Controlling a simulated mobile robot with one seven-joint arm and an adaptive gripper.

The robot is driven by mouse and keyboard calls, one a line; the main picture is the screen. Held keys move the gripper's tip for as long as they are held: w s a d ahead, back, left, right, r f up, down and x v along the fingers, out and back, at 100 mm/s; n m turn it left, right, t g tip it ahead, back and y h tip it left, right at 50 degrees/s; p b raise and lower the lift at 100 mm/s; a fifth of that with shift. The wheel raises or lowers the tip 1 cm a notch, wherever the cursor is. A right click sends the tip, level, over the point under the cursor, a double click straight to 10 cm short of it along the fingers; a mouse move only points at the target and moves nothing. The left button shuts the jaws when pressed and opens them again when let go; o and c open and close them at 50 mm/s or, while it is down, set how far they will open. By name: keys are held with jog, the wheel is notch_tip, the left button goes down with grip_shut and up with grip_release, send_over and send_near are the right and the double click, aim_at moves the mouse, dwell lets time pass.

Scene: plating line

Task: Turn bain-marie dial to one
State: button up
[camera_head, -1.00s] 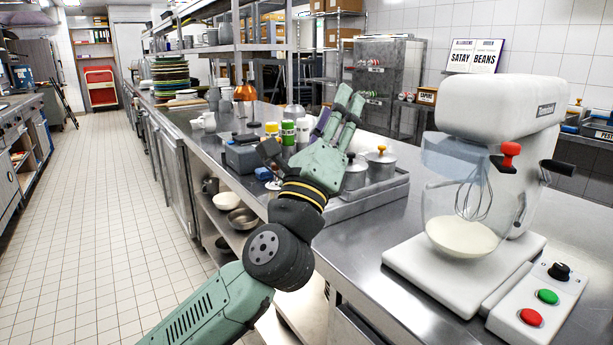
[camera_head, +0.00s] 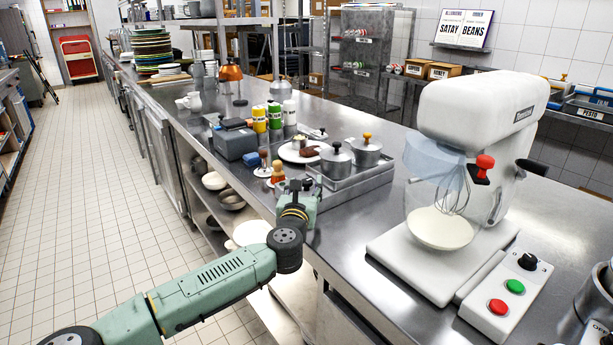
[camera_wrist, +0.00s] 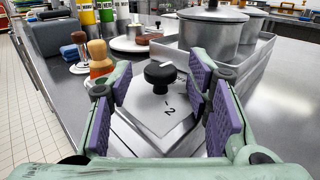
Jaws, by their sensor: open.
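The bain-marie (camera_head: 368,184) is a steel unit holding two lidded pots; its wall also shows in the wrist view (camera_wrist: 258,62). Its dial (camera_wrist: 159,76) is a black knob on a sloping steel panel (camera_wrist: 140,128). A pale mark shows on the knob's top, towards the far side. A "2" with a tick is printed on the near side of the dial; other markings are hidden or unreadable. My gripper (camera_wrist: 163,84) is open, its purple-padded fingers on either side of the dial with gaps between. In the head view my gripper (camera_head: 297,188) is at the unit's near end, and the dial is hidden.
Several bottles (camera_head: 274,116) and a grey box (camera_head: 234,140) stand behind. A white mixer (camera_head: 470,150) is at right. The counter between the mixer and bain-marie is clear.

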jog(key=shift+w+d, duration=0.15)
jog(key=shift+w, duration=0.55)
jog(key=shift+w+d, duration=0.1)
jog(key=shift+w, duration=0.6)
jog(key=shift+c, duration=0.2)
grip_shut()
